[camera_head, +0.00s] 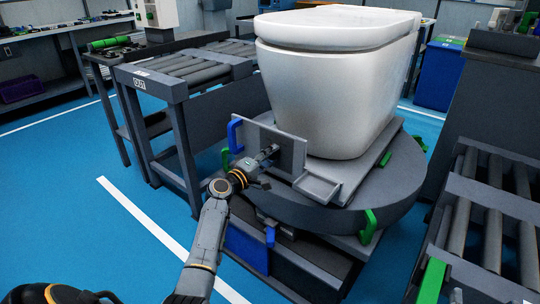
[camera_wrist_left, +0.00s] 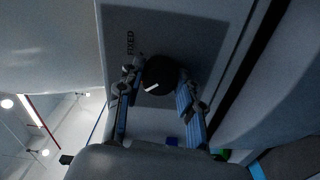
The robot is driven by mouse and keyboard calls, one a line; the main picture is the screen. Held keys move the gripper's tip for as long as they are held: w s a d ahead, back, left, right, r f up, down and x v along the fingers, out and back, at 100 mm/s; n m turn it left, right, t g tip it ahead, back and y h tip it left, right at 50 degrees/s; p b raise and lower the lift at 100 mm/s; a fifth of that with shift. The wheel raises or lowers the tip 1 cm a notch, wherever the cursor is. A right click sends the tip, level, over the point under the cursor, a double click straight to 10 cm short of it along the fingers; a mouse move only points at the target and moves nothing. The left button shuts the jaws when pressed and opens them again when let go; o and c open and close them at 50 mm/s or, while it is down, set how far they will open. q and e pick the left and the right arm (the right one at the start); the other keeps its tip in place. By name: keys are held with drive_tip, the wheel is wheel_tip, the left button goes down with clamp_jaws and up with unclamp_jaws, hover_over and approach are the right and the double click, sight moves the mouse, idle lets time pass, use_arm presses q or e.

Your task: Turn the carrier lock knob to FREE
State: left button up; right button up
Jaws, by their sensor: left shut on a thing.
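The carrier lock knob (camera_wrist_left: 158,75) is a round black knob with a short white pointer line, seen in the left wrist view. It sits on a grey plate, which also shows in the head view (camera_head: 291,142) below the toilet. The word FIXED (camera_wrist_left: 130,43) is printed beside the knob; no FREE label is readable. In the wrist view the white line slants toward the lower left. My left gripper (camera_wrist_left: 160,78) is shut on the knob, one finger on each side. In the head view the left gripper (camera_head: 268,155) reaches the plate and hides the knob. My right gripper is not in view.
The white toilet (camera_head: 335,80) stands on a round grey turntable (camera_head: 385,200) with green handles. A blue handle (camera_head: 234,135) is left of the plate. Roller conveyors stand at left (camera_head: 195,65) and right (camera_head: 490,225). Blue floor is open at left.

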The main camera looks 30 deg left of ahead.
use_arm(q)
drive_tip(key=shift+f, duration=0.1)
idle(0.3)
drive_tip(key=o, duration=1.2)
drive_tip(key=shift+c, duration=0.2)
drive_tip(key=shift+s, duration=0.15)
drive_tip(key=s+a, duration=0.1)
drive_tip(key=s, duration=1)
drive_tip(key=shift+s, duration=0.4)
